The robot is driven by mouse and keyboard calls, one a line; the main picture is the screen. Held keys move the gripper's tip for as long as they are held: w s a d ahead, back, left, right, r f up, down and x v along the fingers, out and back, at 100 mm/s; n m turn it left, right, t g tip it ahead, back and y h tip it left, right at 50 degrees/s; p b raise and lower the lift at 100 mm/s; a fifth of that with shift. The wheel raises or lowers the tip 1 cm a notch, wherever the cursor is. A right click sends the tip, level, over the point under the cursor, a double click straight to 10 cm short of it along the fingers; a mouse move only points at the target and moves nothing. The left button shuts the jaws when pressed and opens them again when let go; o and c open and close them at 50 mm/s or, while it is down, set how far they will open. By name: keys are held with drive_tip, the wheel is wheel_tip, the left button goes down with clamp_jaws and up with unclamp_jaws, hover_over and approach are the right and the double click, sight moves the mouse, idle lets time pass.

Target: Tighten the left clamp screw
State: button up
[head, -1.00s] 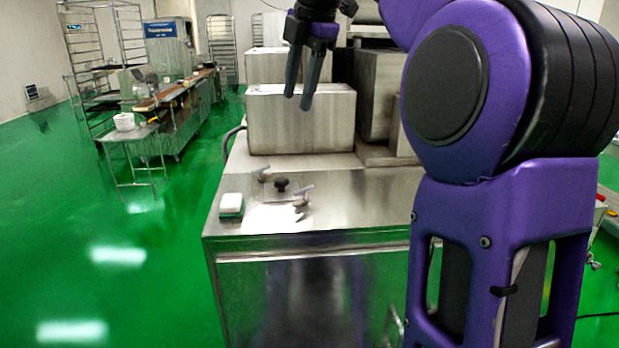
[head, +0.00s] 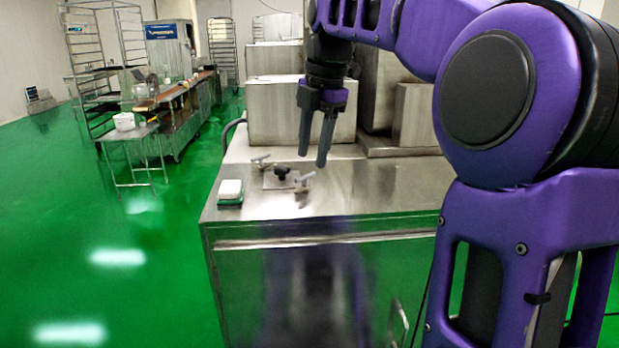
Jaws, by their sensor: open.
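On the steel machine top lie two small metal clamp screws with lever-like handles. The left clamp screw (head: 260,161) is at the back left of a small plate, and the right clamp screw (head: 302,183) is nearer the front. A dark round knob (head: 282,172) stands between them. My gripper (head: 313,158) points down with its two dark fingers apart and nothing between them. It appears above and to the right of the knob, near the right clamp screw in the picture. How high it is over the top is hard to tell.
A white and green block (head: 230,192) sits at the left of the machine top (head: 370,190). Steel boxes (head: 275,110) rise behind the clamps. A bench and racks stand far left across green floor.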

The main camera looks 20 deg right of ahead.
sight(309, 175)
drive_tip(key=shift+w+a+f+b, duration=0.1)
drive_tip(key=shift+w+f+b, duration=0.15)
drive_tip(key=shift+f, duration=0.9)
drive_tip(key=shift+w+a+f+b, duration=0.1)
drive_tip(key=shift+w+f+b, duration=0.1)
drive_tip(key=shift+f, duration=0.95)
clamp_jaws()
